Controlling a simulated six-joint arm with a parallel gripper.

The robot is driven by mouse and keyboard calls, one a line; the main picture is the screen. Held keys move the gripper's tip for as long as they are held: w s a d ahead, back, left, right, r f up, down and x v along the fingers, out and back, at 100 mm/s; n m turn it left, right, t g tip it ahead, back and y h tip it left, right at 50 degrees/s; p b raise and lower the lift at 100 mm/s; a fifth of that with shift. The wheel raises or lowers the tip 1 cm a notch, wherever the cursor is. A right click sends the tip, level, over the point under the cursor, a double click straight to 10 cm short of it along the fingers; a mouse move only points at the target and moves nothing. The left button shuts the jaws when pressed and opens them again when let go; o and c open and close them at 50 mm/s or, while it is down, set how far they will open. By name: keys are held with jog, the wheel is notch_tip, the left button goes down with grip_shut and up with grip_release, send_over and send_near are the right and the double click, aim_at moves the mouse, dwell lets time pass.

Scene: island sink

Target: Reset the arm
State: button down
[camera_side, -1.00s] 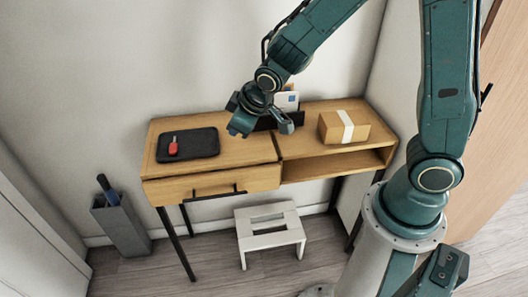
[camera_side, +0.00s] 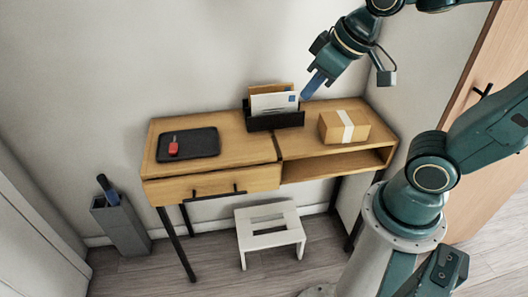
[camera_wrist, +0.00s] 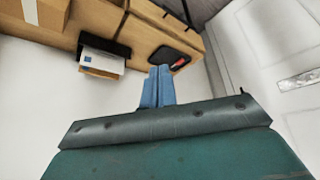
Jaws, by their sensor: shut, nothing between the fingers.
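My gripper (camera_side: 312,86) is raised above the right part of the wooden desk (camera_side: 235,152), close to the wall and apart from everything on the desk. Its blue fingers are shut together and hold nothing; they also show in the wrist view (camera_wrist: 158,86). In the side view the fingers appear just right of the black letter holder (camera_side: 262,122), which holds envelopes (camera_side: 274,102). The letter holder also shows in the wrist view (camera_wrist: 105,45), beyond the fingers.
A dark tray (camera_side: 200,143) with a red key fob (camera_side: 173,146) lies at the desk's left. A taped cardboard box (camera_side: 332,128) sits at the right. A white step stool (camera_side: 268,241) and a grey umbrella bin (camera_side: 122,228) stand on the floor. A door (camera_side: 495,75) is at the right.

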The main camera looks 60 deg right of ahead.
jog(key=s+r, duration=0.1)
jog(key=s, duration=0.5)
jog(key=shift+s+d+r+m, duration=0.2)
jog(key=shift+s+r+m, duration=0.05)
jog(key=shift+m, duration=0.05)
